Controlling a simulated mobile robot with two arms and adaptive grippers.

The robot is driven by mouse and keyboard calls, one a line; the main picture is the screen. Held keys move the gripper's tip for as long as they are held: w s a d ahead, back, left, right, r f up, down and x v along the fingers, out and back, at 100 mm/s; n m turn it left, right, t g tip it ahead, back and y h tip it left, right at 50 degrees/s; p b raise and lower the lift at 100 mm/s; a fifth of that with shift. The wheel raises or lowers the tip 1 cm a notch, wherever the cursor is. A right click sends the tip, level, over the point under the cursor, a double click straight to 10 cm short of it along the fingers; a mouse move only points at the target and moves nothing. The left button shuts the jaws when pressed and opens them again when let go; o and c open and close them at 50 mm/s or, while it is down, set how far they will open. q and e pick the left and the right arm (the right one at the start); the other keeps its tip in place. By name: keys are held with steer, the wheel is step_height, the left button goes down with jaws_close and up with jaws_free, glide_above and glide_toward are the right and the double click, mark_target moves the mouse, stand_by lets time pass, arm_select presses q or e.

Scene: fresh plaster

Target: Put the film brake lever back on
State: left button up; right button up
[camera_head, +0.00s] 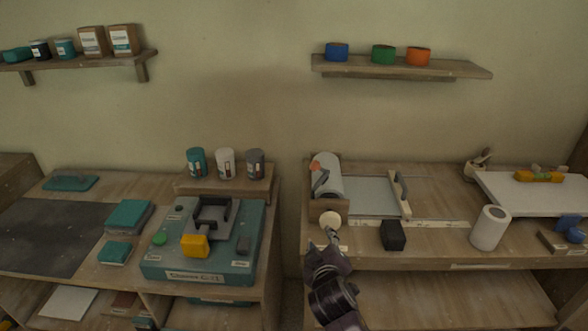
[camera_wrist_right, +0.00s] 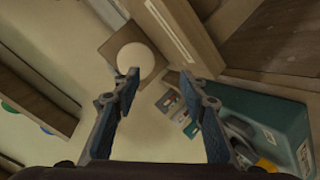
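A pale film roll (camera_head: 328,174) lies in a wooden holder (camera_head: 327,206) at the left end of the right bench. A thin dark lever-like part (camera_head: 321,181) with a reddish spot beside it shows against the roll; I cannot tell whether this is the film brake lever or how it is attached. A cream disc (camera_head: 330,219) sits at the holder's front; it shows on a square wooden face in the right wrist view (camera_wrist_right: 134,62). My right gripper (camera_head: 330,236) is just in front of the disc. Its fingers (camera_wrist_right: 160,78) are apart and empty. My left gripper is not in view.
A cutting board with a handled bar (camera_head: 402,194) lies right of the roll. A black block (camera_head: 393,235) and a white cylinder (camera_head: 489,228) stand near the bench front. A teal machine (camera_head: 165,264) stands on the left bench, across a gap.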

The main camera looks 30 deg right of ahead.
mark_target(315, 169)
steer(key=w+d+r+t+h, duration=0.1)
steer(key=w+r, duration=0.2)
steer(key=r, duration=0.1)
steer(key=w+r+n+t+h, duration=0.1)
steer(key=w+r, duration=0.2)
steer(key=r, duration=0.2)
steer(key=w+d+r+n+t, duration=0.1)
steer(key=w+r, duration=0.2)
steer(key=r, duration=0.1)
steer(key=shift+d+r+t+h, duration=0.3)
steer(key=shift+r+h, duration=0.05)
steer(key=shift+h, duration=0.05)
steer(key=shift+p+x, duration=0.65)
steer(key=shift+x, duration=2.85)
steer(key=shift+s+d+f, duration=0.1)
steer(key=shift+d+f, duration=0.05)
steer(key=shift+c, duration=0.3)
jaws_close()
